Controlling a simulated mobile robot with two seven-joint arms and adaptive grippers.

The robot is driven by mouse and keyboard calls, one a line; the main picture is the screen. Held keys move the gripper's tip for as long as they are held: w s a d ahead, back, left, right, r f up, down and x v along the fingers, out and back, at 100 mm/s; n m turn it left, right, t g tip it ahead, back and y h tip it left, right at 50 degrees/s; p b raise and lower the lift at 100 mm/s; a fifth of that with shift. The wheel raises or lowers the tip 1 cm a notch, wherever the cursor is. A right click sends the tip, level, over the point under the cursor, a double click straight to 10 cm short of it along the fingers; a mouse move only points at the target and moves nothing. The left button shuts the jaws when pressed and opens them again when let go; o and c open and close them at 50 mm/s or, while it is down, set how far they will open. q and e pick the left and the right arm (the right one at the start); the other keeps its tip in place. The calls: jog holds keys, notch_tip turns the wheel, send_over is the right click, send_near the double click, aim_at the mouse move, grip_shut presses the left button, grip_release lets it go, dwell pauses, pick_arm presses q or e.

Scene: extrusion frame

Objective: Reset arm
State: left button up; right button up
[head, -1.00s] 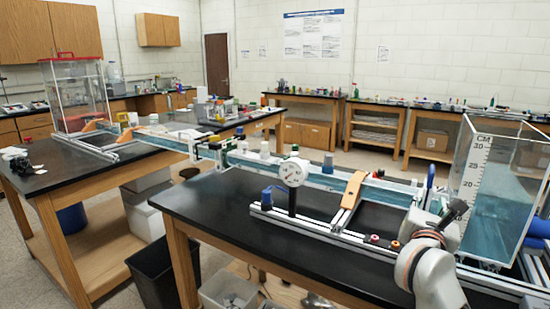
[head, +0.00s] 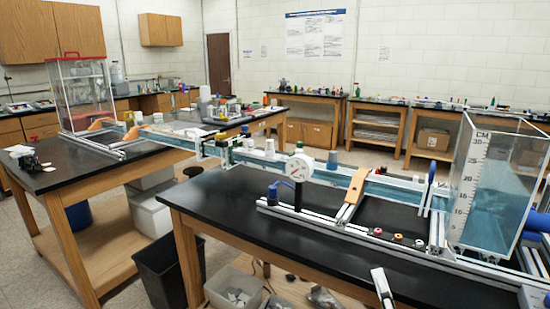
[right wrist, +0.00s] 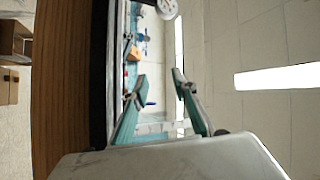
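The aluminium extrusion frame (head: 350,232) lies along the black bench, with a white dial gauge (head: 299,168) standing on it. A clear water tank with a CM scale (head: 490,190) stands at its right end. My right gripper shows only in part at the bottom edge of the head view (head: 382,288), in front of the bench's near edge and apart from the frame. In the right wrist view its two fingers (right wrist: 158,76) are spread, with nothing between them. My left gripper is not in view.
The black bench top (head: 245,215) is clear left of the gauge. A black bin (head: 165,270) and a grey tub (head: 235,287) stand below. A second bench (head: 75,175) stands at left.

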jog(key=s+a+f+n+g+y, duration=0.1)
jog(key=s+a+f+n+g, duration=0.15)
jog(key=f, duration=0.35)
jog(key=s+a+f+n+g+y, duration=0.1)
jog(key=s+f+n, duration=0.1)
jog(key=f+n, duration=0.25)
jog(key=s+a+f+n+g+y, duration=0.1)
jog(key=s+a+f+n+g, duration=0.15)
jog(key=f, duration=0.35)
jog(key=s+d+f+n+g+h, duration=0.1)
jog(key=s+f+n+g, duration=0.4)
jog(key=s+f, duration=0.7)
notch_tip(320, 180, down, 4)
jog(key=shift+s+d+f+n+g+h, duration=0.1)
jog(key=shift+s+d+n+g+h, duration=0.15)
jog(key=shift+d+n, duration=0.75)
